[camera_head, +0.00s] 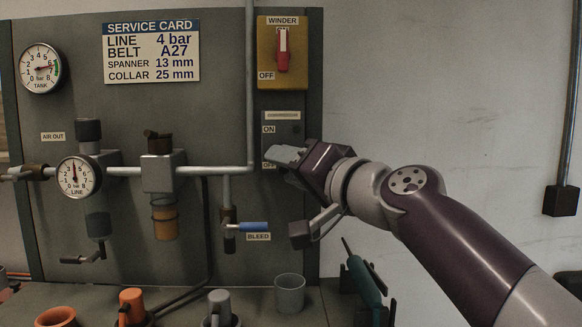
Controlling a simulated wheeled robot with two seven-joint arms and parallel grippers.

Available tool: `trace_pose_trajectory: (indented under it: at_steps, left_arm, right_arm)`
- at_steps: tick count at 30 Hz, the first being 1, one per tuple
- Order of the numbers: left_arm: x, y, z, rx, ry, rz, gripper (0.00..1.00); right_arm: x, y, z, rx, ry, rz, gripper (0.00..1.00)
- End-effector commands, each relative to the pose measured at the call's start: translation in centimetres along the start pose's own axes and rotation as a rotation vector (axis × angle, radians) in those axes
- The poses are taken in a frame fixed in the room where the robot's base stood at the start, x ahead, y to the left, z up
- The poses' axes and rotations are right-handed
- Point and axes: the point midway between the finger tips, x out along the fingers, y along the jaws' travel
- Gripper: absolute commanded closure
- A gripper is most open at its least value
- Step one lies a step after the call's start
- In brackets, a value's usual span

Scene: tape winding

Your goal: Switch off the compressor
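The compressor switch plate (283,116) is on the grey panel, below the yellow winder box. It has a COMPRESSOR label, an ON label (268,129) with a small dark button beside it, and an OFF label (268,165) lower down. My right gripper (279,154) reaches in from the right, in front of the plate's lower part. Its pale fingertips look closed together and empty, and they partly cover the OFF label. Any OFF button is hidden behind them. I cannot tell whether they touch the plate. My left gripper is not in view.
The winder box (269,55) with its red handle is above. The blue-handled bleed valve (253,227), line gauge (79,177) and tank gauge (41,69) are to the left. A grey cup (289,293) and a teal tool (365,285) stand below.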

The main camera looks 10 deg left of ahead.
Motion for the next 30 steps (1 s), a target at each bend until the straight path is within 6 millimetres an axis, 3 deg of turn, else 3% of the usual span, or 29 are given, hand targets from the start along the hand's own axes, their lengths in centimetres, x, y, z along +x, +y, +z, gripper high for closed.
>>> trace_pose_trajectory:
  at_steps: [5, 18, 23, 30]
  left_arm:
    - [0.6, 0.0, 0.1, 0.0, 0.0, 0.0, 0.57]
    - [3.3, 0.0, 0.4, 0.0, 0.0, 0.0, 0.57]
    - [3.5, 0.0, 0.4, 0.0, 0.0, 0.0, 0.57]
    - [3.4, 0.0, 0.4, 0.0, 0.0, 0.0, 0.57]
  right_arm:
    - [-1.0, 0.1, 0.1, -0.001, 0.0, 0.0, 0.58]
    - [-11.2, 0.2, 0.1, -0.001, 0.004, 0.001, 0.58]
    - [-12.6, 0.1, 0.0, 0.0, 0.001, 0.001, 0.58]
    - [-12.7, 0.0, 0.0, 0.0, 0.0, 0.0, 0.58]
